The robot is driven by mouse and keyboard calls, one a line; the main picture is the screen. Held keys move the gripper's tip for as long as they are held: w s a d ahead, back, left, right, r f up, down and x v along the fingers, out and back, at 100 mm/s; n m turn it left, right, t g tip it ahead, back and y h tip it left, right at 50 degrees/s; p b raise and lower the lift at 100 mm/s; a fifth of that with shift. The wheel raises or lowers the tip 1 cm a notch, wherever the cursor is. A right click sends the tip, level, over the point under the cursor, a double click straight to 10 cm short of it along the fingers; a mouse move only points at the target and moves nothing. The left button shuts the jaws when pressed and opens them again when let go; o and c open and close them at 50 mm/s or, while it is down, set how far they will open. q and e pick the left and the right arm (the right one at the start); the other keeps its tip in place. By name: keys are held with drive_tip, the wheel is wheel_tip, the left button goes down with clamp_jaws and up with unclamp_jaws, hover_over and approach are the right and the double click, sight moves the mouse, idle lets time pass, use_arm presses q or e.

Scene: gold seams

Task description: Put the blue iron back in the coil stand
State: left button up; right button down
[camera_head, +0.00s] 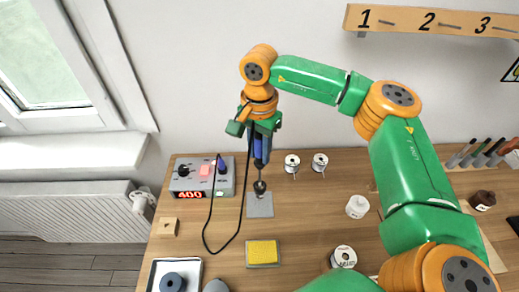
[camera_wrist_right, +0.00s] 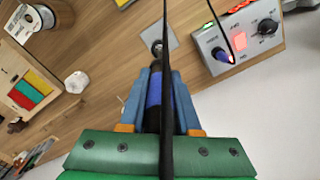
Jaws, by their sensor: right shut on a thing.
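My right gripper (camera_head: 262,130) is shut on the blue iron (camera_head: 262,152), which hangs upright with its tip pointing down. In the right wrist view the iron's blue handle (camera_wrist_right: 153,92) lies between the fingers (camera_wrist_right: 158,98), partly covered by its black cord. The coil stand has a grey base plate (camera_head: 260,208) on the table, with a small dark coil (camera_head: 259,187) above it. The iron's thin shaft lines up with the coil; I cannot tell whether the tip is inside or just above it. The stand's base (camera_wrist_right: 152,36) shows in part beyond the fingers. My left gripper is out of view.
The grey soldering station (camera_head: 203,177), reading 400, stands left of the stand. Its black cord (camera_head: 211,205) loops over the table. A yellow sponge (camera_head: 263,252) lies in front, and two wire spools (camera_head: 292,163) stand to the right.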

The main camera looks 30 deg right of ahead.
sight(260, 160)
drive_tip(key=shift+f+b, duration=3.9)
drive_tip(key=shift+f, duration=1.1)
idle(0.3)
drive_tip(key=shift+c, duration=0.3)
unclamp_jaws()
drive_tip(key=shift+r, duration=0.15)
wheel_tip(260, 160, up, 7)
drive_tip(key=p, duration=0.6)
idle(0.8)
